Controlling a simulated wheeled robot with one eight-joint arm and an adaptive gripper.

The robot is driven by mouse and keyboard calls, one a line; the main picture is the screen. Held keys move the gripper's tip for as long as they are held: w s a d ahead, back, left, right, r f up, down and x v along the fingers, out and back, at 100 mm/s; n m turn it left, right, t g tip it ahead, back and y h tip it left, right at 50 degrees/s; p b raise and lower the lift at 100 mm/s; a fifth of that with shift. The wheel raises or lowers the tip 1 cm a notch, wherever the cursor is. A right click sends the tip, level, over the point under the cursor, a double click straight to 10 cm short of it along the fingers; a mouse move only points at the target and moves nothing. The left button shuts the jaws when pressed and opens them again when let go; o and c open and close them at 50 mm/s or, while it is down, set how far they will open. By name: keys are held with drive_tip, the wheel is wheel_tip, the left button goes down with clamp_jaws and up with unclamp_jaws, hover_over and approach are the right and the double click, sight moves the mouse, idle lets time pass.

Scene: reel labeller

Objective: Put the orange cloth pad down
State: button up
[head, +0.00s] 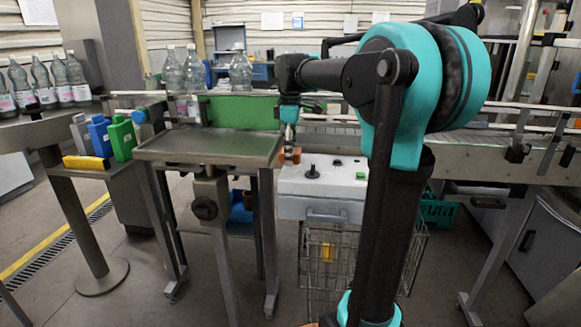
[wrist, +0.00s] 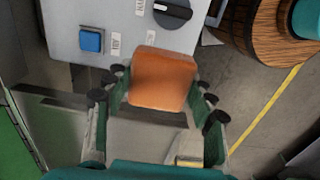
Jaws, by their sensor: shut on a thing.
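The orange cloth pad (wrist: 162,78) is held between the fingers of my gripper (wrist: 158,98) in the wrist view. The pad looks like a small block with rounded corners. In the head view the pad (head: 291,155) shows small at the end of my gripper (head: 290,150), near the right edge of the metal tray table and by the back left of the white control box. I cannot tell from these views whether the pad touches any surface below it.
The metal tray table (head: 205,150) has a bare top. The white control box (head: 322,187) carries a black knob (head: 312,172) and buttons, with a wire basket (head: 325,265) below. Green, blue and grey blocks stand left of the tray (head: 122,138).

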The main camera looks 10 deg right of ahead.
sight(290, 174)
drive_tip(key=shift+f, duration=2.3)
drive_tip(key=shift+f, duration=0.15)
drive_tip(key=o, duration=1.3)
drive_tip(key=shift+f, duration=0.1)
wheel_tip(290, 174, up, 13)
drive_tip(key=shift+f, duration=0.2)
